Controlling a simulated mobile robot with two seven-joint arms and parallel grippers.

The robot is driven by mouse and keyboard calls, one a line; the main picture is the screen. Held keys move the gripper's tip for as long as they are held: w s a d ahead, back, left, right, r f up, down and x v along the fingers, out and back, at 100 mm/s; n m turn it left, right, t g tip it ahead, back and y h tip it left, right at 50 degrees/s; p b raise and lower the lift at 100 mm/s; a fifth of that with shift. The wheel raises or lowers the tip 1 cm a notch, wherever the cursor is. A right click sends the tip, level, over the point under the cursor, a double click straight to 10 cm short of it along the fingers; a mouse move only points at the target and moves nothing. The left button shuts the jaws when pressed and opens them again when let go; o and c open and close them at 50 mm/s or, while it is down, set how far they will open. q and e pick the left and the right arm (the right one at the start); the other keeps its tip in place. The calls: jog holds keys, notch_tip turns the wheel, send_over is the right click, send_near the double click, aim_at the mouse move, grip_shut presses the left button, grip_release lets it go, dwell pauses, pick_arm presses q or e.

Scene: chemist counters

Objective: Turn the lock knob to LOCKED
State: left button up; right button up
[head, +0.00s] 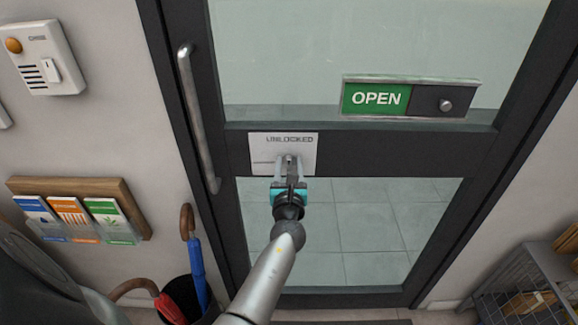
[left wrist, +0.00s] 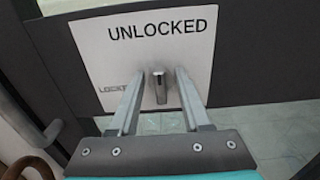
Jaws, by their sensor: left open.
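The lock plate (head: 267,151) is a pale square on the door's dark middle rail. It also shows in the left wrist view (left wrist: 110,55), with UNLOCKED printed at the top and LOCKED, partly hidden by a finger, at the left. The metal lock knob (left wrist: 159,86) sits in the plate's middle and points upright, toward UNLOCKED. My left gripper (head: 290,162) is in front of the plate. In the left wrist view its open fingers (left wrist: 159,90) stand one on each side of the knob, with gaps visible. My right gripper is not in view.
A vertical door handle (head: 198,118) is left of the plate. An OPEN sign (head: 376,99) with a slider knob is up and right. A leaflet rack (head: 75,210), an intercom (head: 42,58) and an umbrella stand (head: 180,300) are at the left. A wire basket (head: 510,290) is at lower right.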

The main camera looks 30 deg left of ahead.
pick_arm(q)
grip_shut()
dwell(0.3)
jog(key=shift+n, duration=0.3)
jog(key=n+b, duration=0.1)
jog(key=n, duration=0.2)
jog(key=n+b, duration=0.2)
jog(key=n, duration=0.1)
jog(key=n+b, duration=0.1)
jog(key=n, duration=0.2)
jog(key=shift+s+a+f+b, duration=0.25)
jog(key=shift+a+b, duration=0.1)
jog(key=shift+a, duration=0.05)
jog(key=n+b, duration=0.1)
jog(key=n, duration=0.1)
jog(key=n+b, duration=0.1)
jog(key=n, duration=0.1)
jog(key=shift+s+a+f, duration=0.1)
jog(key=shift+f, duration=0.1)
jog(key=shift+n+b, duration=1.05)
jog(key=shift+n, duration=1.15)
